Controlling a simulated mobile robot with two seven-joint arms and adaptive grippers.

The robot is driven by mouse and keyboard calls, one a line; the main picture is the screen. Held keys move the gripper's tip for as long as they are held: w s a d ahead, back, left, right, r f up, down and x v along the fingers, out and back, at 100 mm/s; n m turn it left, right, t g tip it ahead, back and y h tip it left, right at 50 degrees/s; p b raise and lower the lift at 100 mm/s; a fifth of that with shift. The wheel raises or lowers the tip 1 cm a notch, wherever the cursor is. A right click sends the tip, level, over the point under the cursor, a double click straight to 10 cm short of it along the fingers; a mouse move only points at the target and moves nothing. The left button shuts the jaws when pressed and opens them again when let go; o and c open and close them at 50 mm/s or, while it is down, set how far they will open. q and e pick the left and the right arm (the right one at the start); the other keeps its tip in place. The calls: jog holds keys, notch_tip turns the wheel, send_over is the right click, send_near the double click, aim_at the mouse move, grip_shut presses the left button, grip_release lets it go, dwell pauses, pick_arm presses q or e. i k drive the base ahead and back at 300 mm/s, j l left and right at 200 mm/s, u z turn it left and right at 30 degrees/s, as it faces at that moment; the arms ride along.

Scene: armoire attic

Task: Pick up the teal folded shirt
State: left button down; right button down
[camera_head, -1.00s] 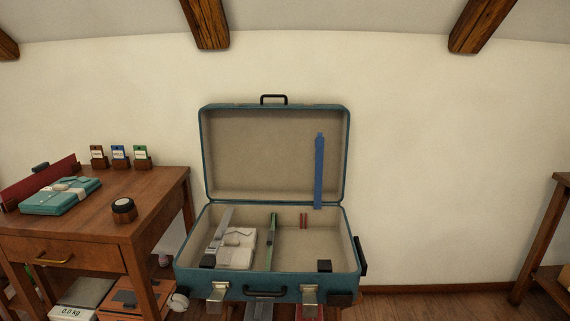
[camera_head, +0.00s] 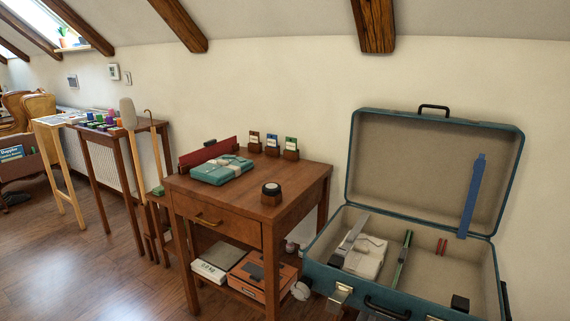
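The teal folded shirt (camera_head: 221,170) lies flat on top of the wooden side table (camera_head: 290,182), toward its back left. A pale band or strip crosses it. A dark red upright board (camera_head: 208,151) stands right behind it. Neither of my grippers shows in the head view, so whether they are open or shut is hidden.
A dark round jar (camera_head: 271,193) sits near the table's front, with several small card holders (camera_head: 272,147) at the back. An open teal suitcase (camera_head: 349,205) stands close on the right. Wooden floor (camera_head: 85,265) is clear at the front left.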

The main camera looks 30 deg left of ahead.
aim_at(218, 171)
jog(key=u, duration=1.2)
